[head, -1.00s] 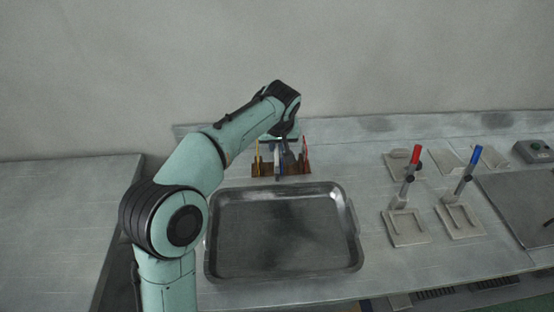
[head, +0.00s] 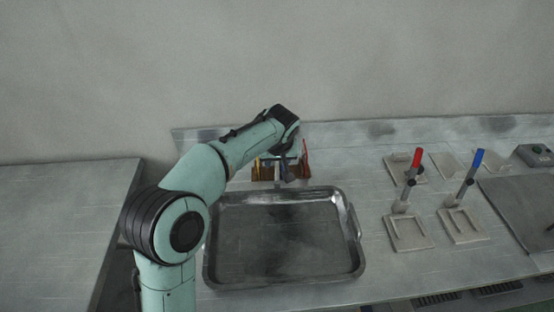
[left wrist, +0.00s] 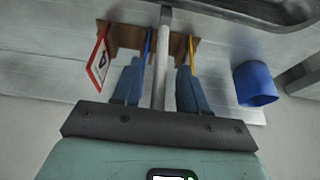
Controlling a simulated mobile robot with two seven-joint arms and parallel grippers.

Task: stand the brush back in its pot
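My left gripper (left wrist: 160,85) is in the left wrist view, its two blue-grey fingers apart. A pale grey rod (left wrist: 163,40) with a darker end runs between them, with a narrow gap on each side; I cannot tell whether it is the brush. In the head view my left gripper (head: 289,170) is low, in front of the tool rack, and partly covered by my own arm. A blue cup (left wrist: 255,83), possibly the pot, stands beside the rack in the left wrist view. My right gripper is not in view.
A brown rack (left wrist: 122,36) holds slim tools, some yellow and one red-edged (left wrist: 98,62). A metal tray (head: 350,262) lies in front of it. Red (head: 417,158) and blue (head: 478,160) handled tools stand on holders at the right.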

